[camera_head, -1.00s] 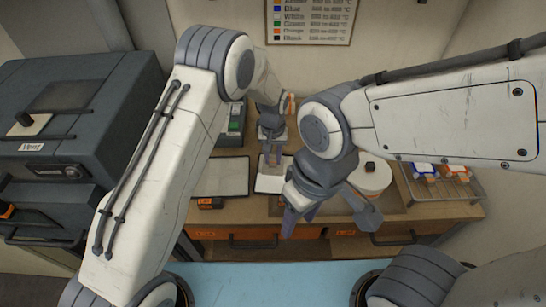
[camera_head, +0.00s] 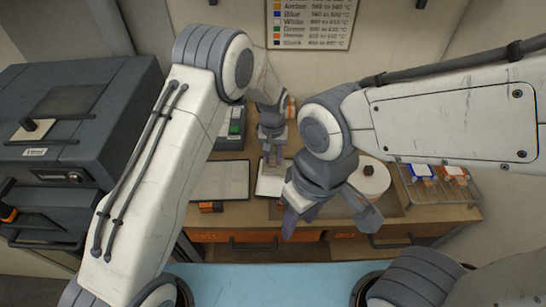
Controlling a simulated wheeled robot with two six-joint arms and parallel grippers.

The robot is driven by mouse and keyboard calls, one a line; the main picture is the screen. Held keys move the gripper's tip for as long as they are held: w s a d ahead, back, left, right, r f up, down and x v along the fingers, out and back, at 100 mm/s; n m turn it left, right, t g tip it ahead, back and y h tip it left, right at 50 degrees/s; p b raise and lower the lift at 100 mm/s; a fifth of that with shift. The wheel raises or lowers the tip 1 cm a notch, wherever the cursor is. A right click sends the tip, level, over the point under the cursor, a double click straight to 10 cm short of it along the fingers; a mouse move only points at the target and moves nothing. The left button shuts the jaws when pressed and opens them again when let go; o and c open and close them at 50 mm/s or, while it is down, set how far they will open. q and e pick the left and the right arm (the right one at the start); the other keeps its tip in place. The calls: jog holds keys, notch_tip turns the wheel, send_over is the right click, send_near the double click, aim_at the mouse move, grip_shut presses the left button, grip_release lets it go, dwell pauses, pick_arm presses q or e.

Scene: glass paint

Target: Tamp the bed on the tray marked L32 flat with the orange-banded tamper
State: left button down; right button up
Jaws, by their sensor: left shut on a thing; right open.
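My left gripper (camera_head: 272,152) is shut on what appears to be the tamper, upright over the back part of a pale tray (camera_head: 268,187) at the middle of the bench. The gripper covers most of the tamper, and I cannot make out its band or whether its foot touches the bed. A second tray (camera_head: 220,180) lies to the left, with an orange-marked tag (camera_head: 211,206) at its front. The tag is too small to read. My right gripper (camera_head: 330,216) is open and empty, in front of the bench, and its arm hides part of the middle tray.
A wire rack (camera_head: 440,186) with blue and orange pieces stands further right. A dark kiln-like box (camera_head: 75,120) fills the left. A colour chart (camera_head: 310,22) hangs behind.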

pick_arm(q)
jog(key=shift+d, duration=0.1)
jog(key=shift+s+d+b, duration=0.15)
jog(key=shift+d, duration=1.35)
jog(key=shift+s+d+b, duration=0.15)
jog(key=shift+d, duration=1.35)
jog(key=shift+f, duration=0.1)
jog(key=shift+f+b, duration=0.55)
jog(key=shift+f, duration=0.15)
jog(key=shift+f, duration=0.3)
jog(key=shift+r+p, duration=0.5)
jog(key=shift+r, duration=0.65)
